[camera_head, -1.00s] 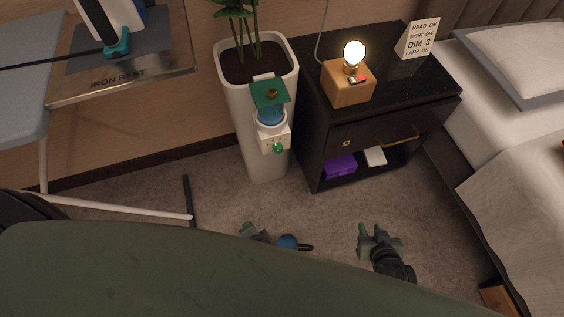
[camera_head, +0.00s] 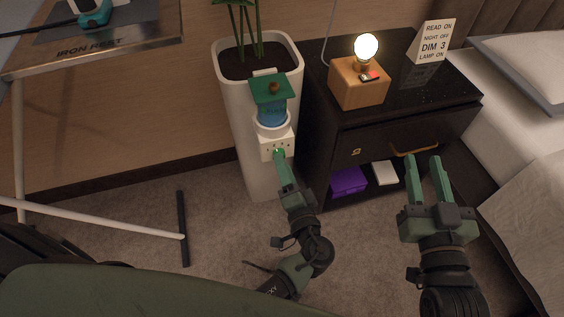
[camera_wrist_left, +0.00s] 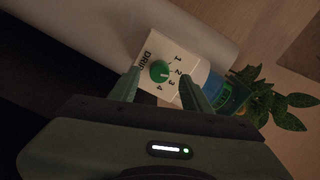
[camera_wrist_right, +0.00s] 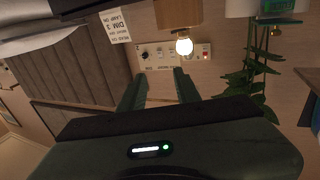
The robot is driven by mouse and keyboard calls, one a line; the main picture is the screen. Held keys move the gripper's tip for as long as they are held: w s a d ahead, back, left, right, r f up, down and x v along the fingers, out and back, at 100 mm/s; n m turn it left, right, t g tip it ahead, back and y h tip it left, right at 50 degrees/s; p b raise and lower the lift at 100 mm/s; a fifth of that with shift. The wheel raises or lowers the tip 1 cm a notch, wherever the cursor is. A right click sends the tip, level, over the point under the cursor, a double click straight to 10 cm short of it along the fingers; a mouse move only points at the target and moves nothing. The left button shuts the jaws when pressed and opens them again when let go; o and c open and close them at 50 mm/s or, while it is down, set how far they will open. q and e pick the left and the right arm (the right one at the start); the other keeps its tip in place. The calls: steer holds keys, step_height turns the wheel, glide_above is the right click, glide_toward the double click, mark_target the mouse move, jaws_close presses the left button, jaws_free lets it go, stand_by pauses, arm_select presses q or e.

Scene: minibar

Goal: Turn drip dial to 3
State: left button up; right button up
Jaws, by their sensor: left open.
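The drip dial (camera_wrist_left: 160,71) is a round green knob on a white panel (camera_wrist_left: 150,50) marked DRIP, with 1 to 4 beside the knob. I cannot read clearly which number it points at. The panel (camera_head: 270,148) sits on the front of the tall white planter, below a blue reservoir (camera_head: 271,112). My left gripper (camera_head: 281,156) is at the panel and hides most of the dial in the head view. In the left wrist view its open fingers (camera_wrist_left: 160,90) stand either side of the dial; contact is unclear. My right gripper (camera_head: 425,160) is open and empty before the nightstand.
The white planter (camera_head: 232,110) holds a plant. The black nightstand (camera_head: 400,110) on its right carries a lit lamp (camera_head: 362,75) and a "DIM 3" sign (camera_head: 433,42). A purple box (camera_head: 348,181) lies on its lower shelf. An ironing board (camera_head: 110,45) is at left, a bed at right.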

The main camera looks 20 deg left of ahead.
arm_select(q)
steer(key=shift+x, duration=1.25)
arm_select(e)
steer(key=shift+a+r+t, duration=0.1)
steer(key=shift+r+t, duration=0.3)
steer(key=shift+r, duration=0.1)
arm_select(q)
jaws_close()
steer(key=shift+f+m+p, duration=0.1)
steer(key=shift+m+p, duration=1.7)
steer(key=shift+m, duration=2.2)
arm_select(e)
steer(key=s+d+f+g+h, duration=0.1)
steer(key=s+d+f+g, duration=0.1)
steer(key=s+f+g, duration=0.2)
steer(key=s+d+f+g+h, duration=0.1)
steer(key=s+f+g, duration=0.3)
steer(key=f, duration=0.7)
steer(key=shift+d+f+m+g+h, duration=0.15)
steer(key=shift+d+m+g+h, duration=0.2)
steer(key=shift+d+g, duration=0.5)
steer(key=shift+a, duration=0.2)
arm_select(q)
jaws_free()
